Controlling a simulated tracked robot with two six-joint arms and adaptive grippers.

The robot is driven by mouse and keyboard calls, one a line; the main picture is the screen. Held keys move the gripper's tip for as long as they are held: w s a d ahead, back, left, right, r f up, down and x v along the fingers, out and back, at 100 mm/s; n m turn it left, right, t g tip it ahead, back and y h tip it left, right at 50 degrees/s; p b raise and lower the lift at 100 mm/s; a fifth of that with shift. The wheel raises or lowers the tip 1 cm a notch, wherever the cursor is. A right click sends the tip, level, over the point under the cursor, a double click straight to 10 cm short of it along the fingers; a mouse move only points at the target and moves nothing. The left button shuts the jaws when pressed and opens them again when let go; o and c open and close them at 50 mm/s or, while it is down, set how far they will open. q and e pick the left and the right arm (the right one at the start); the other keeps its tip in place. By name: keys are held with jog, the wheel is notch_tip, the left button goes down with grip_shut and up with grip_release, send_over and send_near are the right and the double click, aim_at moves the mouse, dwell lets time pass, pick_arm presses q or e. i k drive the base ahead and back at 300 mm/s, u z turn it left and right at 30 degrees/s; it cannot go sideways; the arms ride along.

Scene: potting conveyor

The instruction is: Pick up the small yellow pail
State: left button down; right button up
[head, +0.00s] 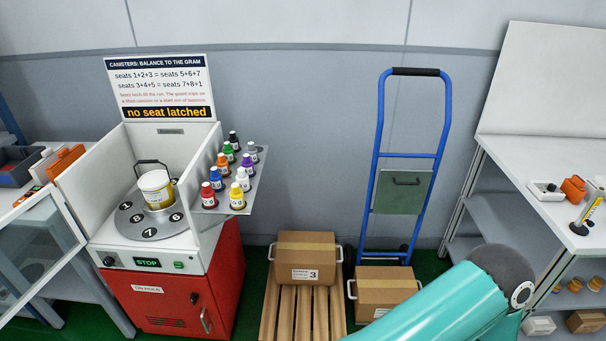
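A small pail (154,186), pale with yellow on its lower side and a dark raised handle, stands upright on the round grey turntable (130,222) of the white and red machine at the left. The turntable carries numbered seats; 1, 6 and 7 can be read, and the pail covers part of its middle. The teal arm at the lower right is mine, but neither of my grippers shows.
White walls (88,197) flank the turntable. Several coloured bottles (237,201) stand on a side shelf to its right. Boxes (305,257) and a blue hand truck (442,130) stand in the middle. A white bench (525,170) is at the right.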

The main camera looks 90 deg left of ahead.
aim_at(157, 186)
jog(key=z, duration=0.5)
jog(key=i, duration=0.2)
jog(key=u, duration=3)
jog(key=i, duration=0.3)
jog(key=u, duration=1.95)
jog(key=k, duration=0.6)
jog(key=u, duration=0.4)
jog(key=i, duration=1.75)
jog(key=z, duration=0.5)
